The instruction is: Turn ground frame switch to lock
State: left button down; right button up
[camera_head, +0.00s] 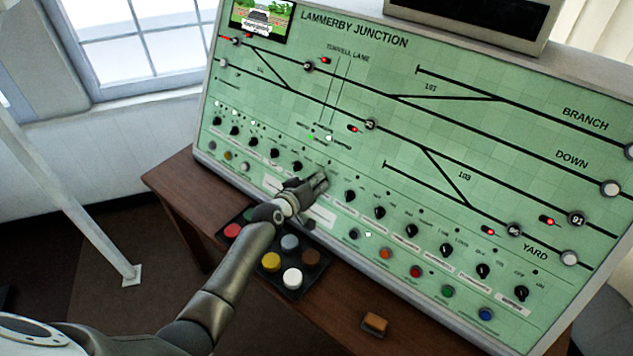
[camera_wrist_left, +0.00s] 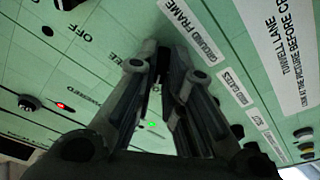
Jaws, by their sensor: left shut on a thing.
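The green signal panel (camera_head: 505,130), titled Lammerby Junction, slopes across the head view. My left gripper (camera_head: 320,182) is at the panel's lower middle, in the row of black rotary knobs. In the left wrist view the fingers (camera_wrist_left: 163,60) are shut at the panel beside the GROUND FRAME label (camera_wrist_left: 190,32). The ground frame switch is mostly hidden between the fingers, so its exact pointing cannot be told. The words OFF and FREE show to the left of the fingers. My right gripper is not in view.
A black tray (camera_head: 292,292) with several coloured round buttons lies below my left forearm on the brown desk (camera_head: 185,185). A small orange-topped block (camera_head: 374,322) lies right of it. More black knobs, such as one (camera_head: 411,230), flank the gripper.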

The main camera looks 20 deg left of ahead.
pick_arm(q)
jog(key=shift+r, duration=0.1)
jog(key=c, duration=1.5)
grip_release()
jog(key=shift+w+d, duration=0.1)
jog(key=v, duration=1.2)
